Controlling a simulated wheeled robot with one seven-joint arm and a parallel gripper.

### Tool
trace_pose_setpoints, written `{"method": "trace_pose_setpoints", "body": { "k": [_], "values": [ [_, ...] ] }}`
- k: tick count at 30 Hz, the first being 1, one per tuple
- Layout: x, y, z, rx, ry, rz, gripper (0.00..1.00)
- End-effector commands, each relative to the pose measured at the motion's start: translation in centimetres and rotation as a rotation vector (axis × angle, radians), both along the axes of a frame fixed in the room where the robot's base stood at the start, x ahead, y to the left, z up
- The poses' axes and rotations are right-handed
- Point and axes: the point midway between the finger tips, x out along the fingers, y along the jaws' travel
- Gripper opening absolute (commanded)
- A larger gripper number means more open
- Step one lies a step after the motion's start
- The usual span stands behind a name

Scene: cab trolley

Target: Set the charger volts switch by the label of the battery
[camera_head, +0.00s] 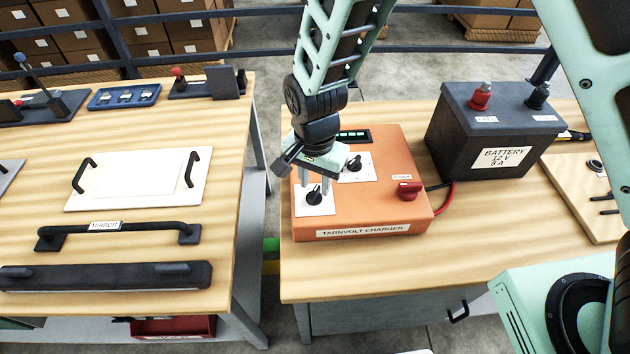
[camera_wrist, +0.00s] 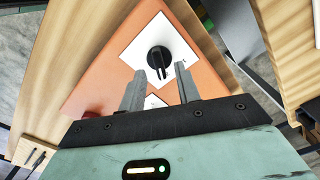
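The orange charger (camera_head: 385,155), labelled TARNVOLT CHARGER, sits on the right-hand bench. It has two black knobs on white plates: a front-left knob (camera_head: 314,193) and a rear knob (camera_head: 354,163). Their plate markings are too small to read. The black battery (camera_head: 450,135) stands to the right; its label (camera_head: 500,158) reads BATTERY 12 V 8 A. My gripper (camera_head: 315,182) points down over the front-left knob. In the wrist view my gripper (camera_wrist: 160,80) is open and empty, with one black knob (camera_wrist: 159,59) just beyond its fingertips. Contact with the knob is not visible.
A red switch (camera_head: 408,191) is on the charger's right side. A red cable (camera_head: 446,198) runs between charger and battery. The left bench (camera_head: 222,200) holds a white panel (camera_head: 135,180) with handles and a black MIRROR bar (camera_head: 118,233). A gap separates the benches.

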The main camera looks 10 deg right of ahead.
Motion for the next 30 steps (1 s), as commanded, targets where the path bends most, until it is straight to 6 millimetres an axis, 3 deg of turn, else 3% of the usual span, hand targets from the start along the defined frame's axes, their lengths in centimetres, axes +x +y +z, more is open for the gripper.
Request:
{"method": "trace_pose_setpoints", "body": {
  "k": [6,14,15,18,19,30],
  "values": [
    [0.0,0.0,-1.5,0.001,0.001,0.0,0.33],
    [0.0,0.0,-1.7,0.001,-0.001,0.0,0.33],
    [0.0,0.0,-1.7,0.001,-0.001,0.0,0.3],
    [0.0,0.0,-1.7,0.0,0.0,0.0,0.02],
    [0.0,0.0,-1.7,0.0,0.0,0.0,0.0],
    [0.0,0.0,-1.7,0.001,0.001,0.032,0.0]
  ]
}}
